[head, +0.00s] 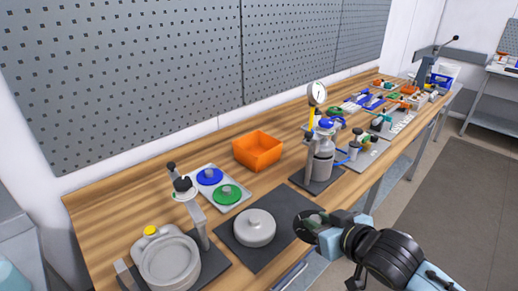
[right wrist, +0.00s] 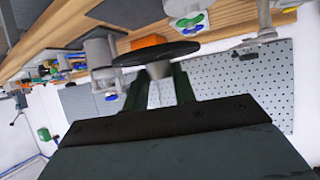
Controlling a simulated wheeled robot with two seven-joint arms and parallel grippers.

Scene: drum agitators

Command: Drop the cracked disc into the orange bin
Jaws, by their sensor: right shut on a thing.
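A dark round disc (right wrist: 190,49) with a pale hub (right wrist: 160,70) is held between the fingers of my right gripper (right wrist: 160,88). In the head view the dark disc (head: 308,221) is at the tip of my right gripper (head: 326,228), to the right of the dark mat. No crack can be made out on it. The orange bin (head: 257,150) stands on the bench, farther back and left of my right gripper. It looks empty in the part I see. It also shows behind the disc in the right wrist view (right wrist: 147,41). My left gripper is out of view.
A tray (head: 234,201) holds blue and green discs left of the bin. A grey round part (head: 254,228) sits on a dark mat (head: 260,259). A gauge stand (head: 319,160) rises right of the bin. A drum fixture (head: 168,262) stands front left.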

